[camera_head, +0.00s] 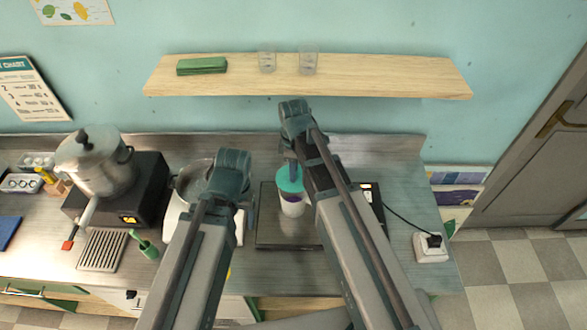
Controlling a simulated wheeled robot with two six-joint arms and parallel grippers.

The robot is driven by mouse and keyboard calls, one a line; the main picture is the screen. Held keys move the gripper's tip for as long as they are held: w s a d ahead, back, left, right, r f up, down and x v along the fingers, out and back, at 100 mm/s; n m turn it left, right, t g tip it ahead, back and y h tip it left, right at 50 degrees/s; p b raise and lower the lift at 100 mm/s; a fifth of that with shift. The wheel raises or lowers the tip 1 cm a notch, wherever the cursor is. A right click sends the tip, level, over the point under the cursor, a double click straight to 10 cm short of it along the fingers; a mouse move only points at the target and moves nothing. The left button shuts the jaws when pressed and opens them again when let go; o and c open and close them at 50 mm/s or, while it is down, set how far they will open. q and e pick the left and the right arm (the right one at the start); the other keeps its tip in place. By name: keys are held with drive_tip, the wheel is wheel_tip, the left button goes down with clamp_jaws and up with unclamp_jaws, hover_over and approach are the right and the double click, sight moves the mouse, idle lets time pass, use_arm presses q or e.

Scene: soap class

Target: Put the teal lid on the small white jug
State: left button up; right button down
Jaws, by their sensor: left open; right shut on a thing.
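The small white jug (292,208) stands upright on a dark flat plate on the counter, with a purple patch on its side. The teal lid (287,182) is at the jug's mouth, level or nearly so; I cannot tell whether it is seated or held just above. My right gripper (292,170) points down from above and is shut on the lid; its arm hides part of the lid's right side. My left gripper (247,207) is open and empty to the left of the jug, partly hidden by its own wrist.
The dark plate (268,240) lies beneath the jug. A metal pot (96,163) sits on a dark burner at the left, and another pot (190,184) is behind my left arm. A wooden shelf (390,80) hangs above. A white socket block (430,248) is at the right.

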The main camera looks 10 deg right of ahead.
wheel_tip(320, 180, down, 7)
drive_tip(key=b, duration=0.6)
drive_tip(key=shift+r, duration=0.2)
drive_tip(key=c, duration=0.5)
unclamp_jaws()
drive_tip(key=shift+r, duration=0.1)
wheel_tip(320, 180, up, 14)
drive_tip(key=p, duration=1.3)
drive_tip(key=shift+p, duration=0.3)
drive_tip(key=shift+f, duration=0.2)
